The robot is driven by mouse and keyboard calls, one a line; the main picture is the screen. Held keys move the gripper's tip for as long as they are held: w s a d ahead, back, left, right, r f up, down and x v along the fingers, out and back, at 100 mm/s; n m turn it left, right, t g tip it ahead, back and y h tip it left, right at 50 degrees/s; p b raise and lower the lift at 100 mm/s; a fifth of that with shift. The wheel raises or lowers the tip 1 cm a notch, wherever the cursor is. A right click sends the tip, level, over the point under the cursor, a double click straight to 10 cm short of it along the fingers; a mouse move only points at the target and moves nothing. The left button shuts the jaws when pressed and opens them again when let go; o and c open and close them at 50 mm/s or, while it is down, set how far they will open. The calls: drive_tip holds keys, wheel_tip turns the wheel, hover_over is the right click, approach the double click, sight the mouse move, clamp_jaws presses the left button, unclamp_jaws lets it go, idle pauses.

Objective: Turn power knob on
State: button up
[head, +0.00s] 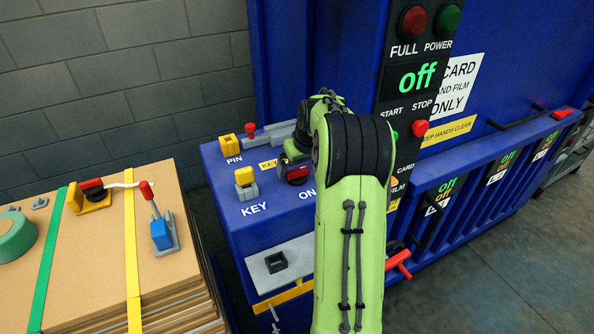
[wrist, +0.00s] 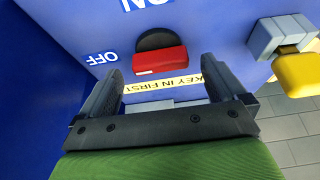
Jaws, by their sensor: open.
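The power knob (head: 298,174) has a red grip on a black round base, on the blue machine's sloped top panel, beside the "ON" label. In the wrist view, the knob (wrist: 160,60) lies just ahead of my gripper (wrist: 163,72), roughly centred between the open fingers. No grip on it is visible. An "OFF" label is left of the knob and an "ON" label is above it in the wrist view. In the head view my arm partly hides the gripper (head: 292,155). The power display (head: 418,78) reads "off" in green.
A yellow key (head: 245,176) in a grey holder stands beside the knob; it also shows in the wrist view (wrist: 298,72). A yellow pin block (head: 229,143) is behind it. A cardboard stack (head: 105,240) with tools stands left. Red levers (head: 400,262) line the machine's front.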

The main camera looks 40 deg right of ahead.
drive_tip(key=shift+x, duration=1.1)
drive_tip(key=shift+w, duration=0.1)
drive_tip(key=c, duration=1.1)
drive_tip(key=shift+o, duration=0.2)
